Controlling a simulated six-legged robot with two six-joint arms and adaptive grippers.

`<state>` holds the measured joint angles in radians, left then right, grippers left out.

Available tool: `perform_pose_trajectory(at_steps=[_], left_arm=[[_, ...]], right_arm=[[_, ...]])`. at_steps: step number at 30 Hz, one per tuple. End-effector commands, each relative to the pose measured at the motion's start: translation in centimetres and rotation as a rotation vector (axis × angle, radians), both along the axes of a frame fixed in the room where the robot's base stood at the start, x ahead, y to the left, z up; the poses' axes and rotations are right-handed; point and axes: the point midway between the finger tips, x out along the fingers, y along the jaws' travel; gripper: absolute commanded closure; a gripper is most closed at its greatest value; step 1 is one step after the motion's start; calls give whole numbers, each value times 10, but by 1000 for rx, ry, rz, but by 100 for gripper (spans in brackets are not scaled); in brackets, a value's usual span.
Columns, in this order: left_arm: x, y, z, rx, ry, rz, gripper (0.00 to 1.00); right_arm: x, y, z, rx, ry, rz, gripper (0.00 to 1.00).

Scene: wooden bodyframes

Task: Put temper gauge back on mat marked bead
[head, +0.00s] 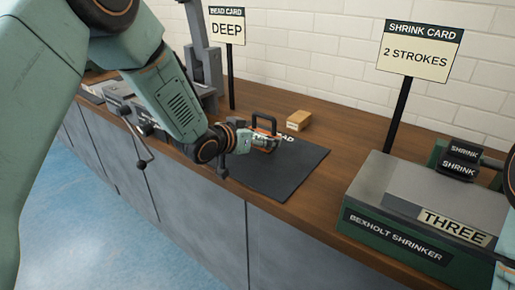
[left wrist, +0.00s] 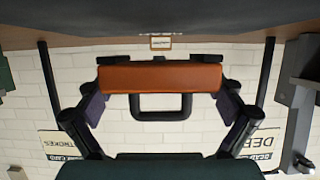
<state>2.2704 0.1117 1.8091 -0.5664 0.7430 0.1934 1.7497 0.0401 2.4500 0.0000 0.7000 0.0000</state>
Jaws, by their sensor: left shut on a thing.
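An orange block with a black arched handle, which I take to be the temper gauge (left wrist: 160,77), sits between the fingers of my left gripper (left wrist: 160,88). In the head view my left gripper (head: 262,141) is shut on it over the back part of the dark mat (head: 285,170). The handle stands up. White lettering on the mat is partly hidden by the gripper; "AD" shows. I cannot tell whether the gauge touches the mat. My right gripper is out of view.
A small tan box (head: 299,119) stands behind the mat. The green Bexholt shrinker (head: 395,240) is at the right, with the shrink card (head: 417,52) behind it. The bead card (head: 227,27) stands behind my left arm. The mat's front and right parts are clear.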

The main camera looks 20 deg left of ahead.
Motion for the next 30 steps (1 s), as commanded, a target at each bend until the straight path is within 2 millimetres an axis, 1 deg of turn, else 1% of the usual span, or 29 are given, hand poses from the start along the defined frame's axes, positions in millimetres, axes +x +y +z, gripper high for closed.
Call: perform_pose_trajectory(at_steps=[3, 6, 14, 19, 20, 21, 22, 30], left_arm=[[0, 1, -19, 1, 2, 0, 53], [1, 2, -31, -1, 0, 0, 53], [1, 4, -31, -1, -2, 1, 53], [1, 4, -36, -1, -1, 1, 53], [1, 4, -36, 0, 1, 1, 4], [1, 4, -35, 0, 1, 1, 1], [1, 4, -35, 0, 1, 1, 0], [1, 4, -35, 0, 1, 1, 0]], right_arm=[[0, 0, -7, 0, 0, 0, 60], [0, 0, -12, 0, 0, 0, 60], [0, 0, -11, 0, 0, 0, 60], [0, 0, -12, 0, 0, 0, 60], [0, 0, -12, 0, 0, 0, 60], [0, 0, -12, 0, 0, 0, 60], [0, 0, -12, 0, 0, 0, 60], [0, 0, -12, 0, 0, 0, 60]])
